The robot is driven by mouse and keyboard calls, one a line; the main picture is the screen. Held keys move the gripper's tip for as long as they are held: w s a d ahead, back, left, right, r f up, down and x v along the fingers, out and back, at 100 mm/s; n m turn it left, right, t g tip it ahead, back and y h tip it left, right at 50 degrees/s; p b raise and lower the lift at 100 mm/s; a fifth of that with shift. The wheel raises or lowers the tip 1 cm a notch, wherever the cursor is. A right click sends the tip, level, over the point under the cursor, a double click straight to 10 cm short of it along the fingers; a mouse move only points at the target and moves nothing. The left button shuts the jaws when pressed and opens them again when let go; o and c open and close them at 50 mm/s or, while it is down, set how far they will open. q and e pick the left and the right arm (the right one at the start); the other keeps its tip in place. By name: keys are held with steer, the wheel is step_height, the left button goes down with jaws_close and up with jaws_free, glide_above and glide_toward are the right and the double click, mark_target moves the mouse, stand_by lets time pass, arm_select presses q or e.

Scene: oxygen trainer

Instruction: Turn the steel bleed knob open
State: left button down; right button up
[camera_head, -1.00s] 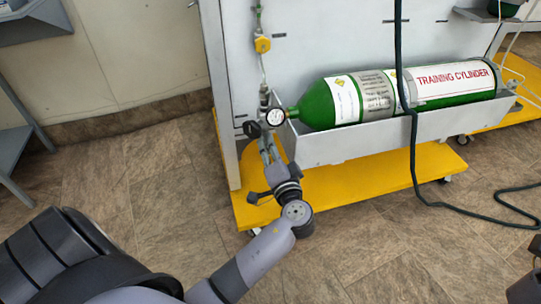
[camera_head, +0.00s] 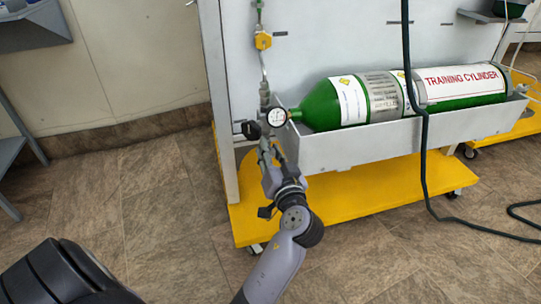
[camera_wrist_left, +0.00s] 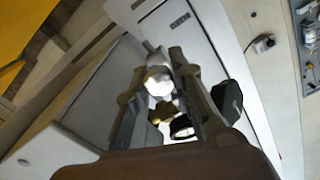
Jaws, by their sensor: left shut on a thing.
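My left gripper (camera_head: 266,150) is just below the pressure gauge at the left end of the panel. In the left wrist view its two fingers stand on either side of a bright, round steel bleed knob (camera_wrist_left: 158,81), and the gripper is shut on it. In the head view the knob is hidden behind the gripper. A brass fitting (camera_wrist_left: 163,112) and the dark rim of the gauge (camera_wrist_left: 182,127) show beyond the knob. The white-faced gauge (camera_head: 277,117) also shows in the head view, with a black knob (camera_head: 251,130) to its left. My right gripper is not in view.
A green training cylinder (camera_head: 322,104) lies in a grey trough (camera_head: 350,149) right of the gauge. A yellow valve (camera_head: 263,41) sits above on the pipe. A dark hose (camera_head: 424,150) hangs in front of the trough. The yellow cart base (camera_head: 370,203) is below; floor is clear at left.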

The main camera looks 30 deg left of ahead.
arm_select(q)
steer(key=shift+f, duration=0.15)
steer(key=c, duration=1.4)
jaws_free()
